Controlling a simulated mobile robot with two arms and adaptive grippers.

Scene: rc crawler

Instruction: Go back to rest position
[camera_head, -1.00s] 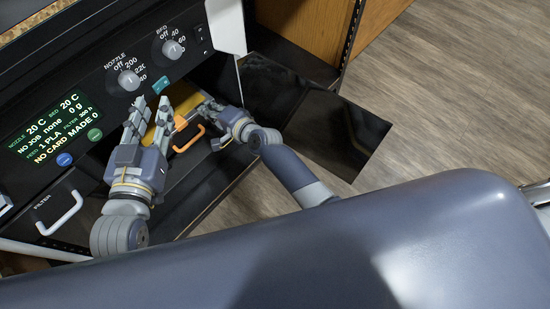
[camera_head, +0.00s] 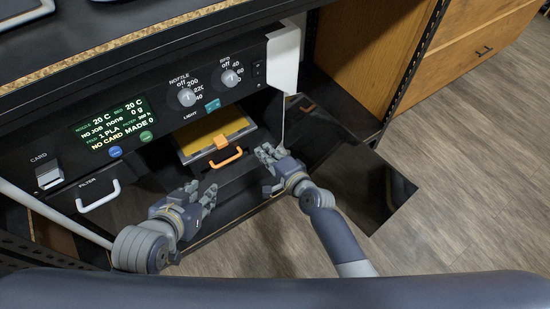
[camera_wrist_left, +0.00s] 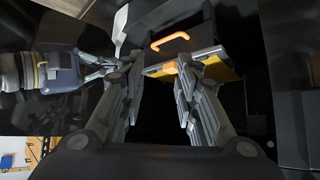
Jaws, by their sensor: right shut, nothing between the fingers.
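My left gripper (camera_head: 206,198) is in front of the machine's lower opening, below and left of the orange handle. Its fingers are apart and empty, with a clear gap between them in the left wrist view (camera_wrist_left: 159,66). My right gripper (camera_head: 266,155) is right of the orange handle, in front of the opening. Its fingers are together and hold nothing. In the left wrist view my right gripper shows at the left, apart from my left fingers.
The machine's control panel (camera_head: 150,112) has a display and two knobs. Inside its opening is a yellow plate (camera_head: 203,139) with an orange handle (camera_head: 226,161). A white filter handle (camera_head: 98,197) juts out at left. A dark glossy panel (camera_head: 372,190) stands at right. Open floor (camera_head: 470,190) lies beyond.

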